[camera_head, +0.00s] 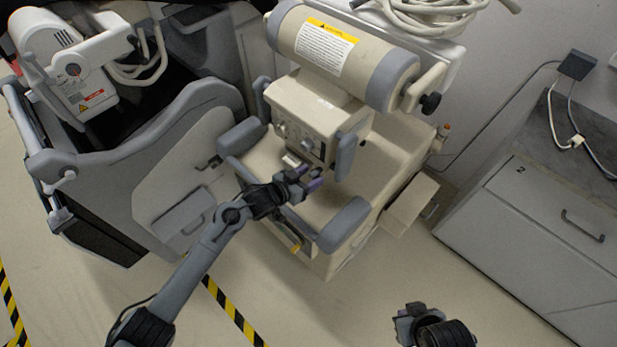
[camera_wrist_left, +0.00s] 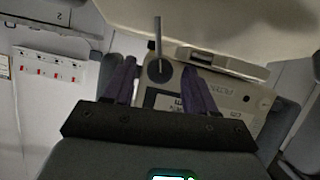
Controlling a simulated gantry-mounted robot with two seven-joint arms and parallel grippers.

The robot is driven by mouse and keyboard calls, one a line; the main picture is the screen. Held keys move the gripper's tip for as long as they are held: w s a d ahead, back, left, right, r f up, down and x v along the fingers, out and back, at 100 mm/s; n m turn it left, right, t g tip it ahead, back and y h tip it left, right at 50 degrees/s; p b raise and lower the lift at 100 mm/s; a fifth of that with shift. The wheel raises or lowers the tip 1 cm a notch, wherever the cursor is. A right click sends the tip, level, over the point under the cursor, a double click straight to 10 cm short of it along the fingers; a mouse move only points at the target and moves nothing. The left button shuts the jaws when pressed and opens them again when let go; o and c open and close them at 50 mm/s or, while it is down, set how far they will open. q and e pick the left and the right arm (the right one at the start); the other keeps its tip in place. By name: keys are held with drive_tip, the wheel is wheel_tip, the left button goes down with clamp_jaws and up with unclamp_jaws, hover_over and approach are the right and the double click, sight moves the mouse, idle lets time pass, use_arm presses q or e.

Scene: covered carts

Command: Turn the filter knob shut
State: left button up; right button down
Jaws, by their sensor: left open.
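A beige machine (camera_head: 385,140) stands in the middle of the head view, with a control box (camera_head: 310,112) on its front. Small knobs show on that box, but I cannot tell which is the filter knob. In the left wrist view a round dark grey knob (camera_wrist_left: 158,72) with a thin straight lever sits on a beige panel with lettering. My left gripper (camera_head: 314,178) is open in front of the machine. Its purple fingers (camera_wrist_left: 159,70) lie on either side of the knob in the wrist view; contact cannot be told. My right gripper (camera_head: 408,318) is low in the head view, away from the machine; its fingers are unclear.
Grey padded arms (camera_head: 344,224) flank the machine's front. A grey cart (camera_head: 175,190) with a white device (camera_head: 85,70) stands at the left. An open drawer (camera_head: 410,204) juts from the machine's right side. A cabinet (camera_head: 540,220) stands at the right. Floor between is clear.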

use_arm(q)
clamp_jaws()
idle(0.3)
drive_tip(key=shift+m, duration=0.3)
drive_tip(key=shift+s+d+m+t+y+p, duration=0.15)
drive_tip(key=shift+m+t+y+p, duration=0.4)
drive_tip(key=shift+m, duration=0.35)
drive_tip(key=shift+f+m+t+y, duration=0.1)
drive_tip(key=shift+m+t+y, duration=0.4)
drive_tip(key=shift+m, duration=0.4)
drive_tip(key=m, duration=0.1)
drive_tip(key=m+t+y+b, duration=0.1)
drive_tip(key=m, duration=0.1)
drive_tip(key=m+t, duration=0.1)
drive_tip(key=shift+s+d+f+m, duration=0.15)
drive_tip(key=shift+f+m, duration=0.1)
drive_tip(key=shift+m, duration=0.05)
drive_tip(key=shift+m+t+y+b, duration=0.25)
drive_tip(key=shift+m+t+b, duration=0.35)
drive_tip(key=shift+m+t, duration=0.6)
drive_tip(key=shift+m+g, duration=0.25)
drive_tip(key=shift+m, duration=0.05)
